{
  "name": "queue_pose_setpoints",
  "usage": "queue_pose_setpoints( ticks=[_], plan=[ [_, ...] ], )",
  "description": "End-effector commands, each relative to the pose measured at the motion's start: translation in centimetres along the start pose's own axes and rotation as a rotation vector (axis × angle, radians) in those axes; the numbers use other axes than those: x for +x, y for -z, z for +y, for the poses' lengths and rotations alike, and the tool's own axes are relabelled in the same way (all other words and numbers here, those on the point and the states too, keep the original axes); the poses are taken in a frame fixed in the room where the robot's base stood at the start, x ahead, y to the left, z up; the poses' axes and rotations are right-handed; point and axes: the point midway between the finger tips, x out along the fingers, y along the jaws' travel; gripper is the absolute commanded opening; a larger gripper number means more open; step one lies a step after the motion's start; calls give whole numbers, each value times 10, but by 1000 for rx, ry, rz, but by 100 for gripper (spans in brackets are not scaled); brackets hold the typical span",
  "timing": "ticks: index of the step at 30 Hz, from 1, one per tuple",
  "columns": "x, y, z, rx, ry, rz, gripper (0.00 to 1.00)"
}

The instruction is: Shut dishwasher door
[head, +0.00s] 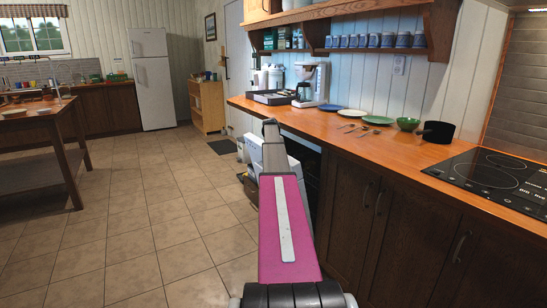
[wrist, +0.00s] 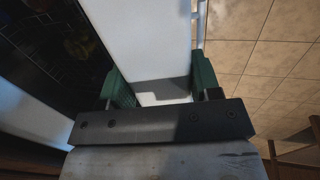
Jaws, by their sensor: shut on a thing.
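The white dishwasher door (head: 253,150) stands out from the counter front in the head view, partly covered by my arm. The dark dishwasher opening (head: 306,165) shows to the right of my arm, under the worktop. In the wrist view the white door (wrist: 150,35) runs between the two green fingers of my gripper (wrist: 161,72), which is shut on it. A pale bar (wrist: 198,22) runs along the door's right side there. A dark interior shows to the left of the door. My gripper is hidden behind my arm in the head view.
The wooden worktop (head: 325,119) carries a coffee maker (head: 311,84), plates, cutlery, a green bowl (head: 408,124) and a black pot (head: 438,131). The tiled floor (head: 150,215) left of my arm is clear. A wooden table (head: 40,120) stands at far left.

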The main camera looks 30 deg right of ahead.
Motion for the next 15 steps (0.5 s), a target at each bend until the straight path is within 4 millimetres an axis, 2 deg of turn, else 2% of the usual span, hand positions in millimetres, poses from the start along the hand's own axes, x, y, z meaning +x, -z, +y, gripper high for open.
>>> queue_pose_setpoints(
  ticks=[10, 11, 12, 13, 15],
  plan=[
    [2, 1, 2, 0, -2, -1, 15],
    [2, 1, 2, 0, -2, -1, 64],
    [2, 1, 2, 0, -2, -1, 77],
    [2, 1, 2, 0, -2, -1, 83],
    [1, 1, 2, 0, -1, -1, 83]
  ],
)
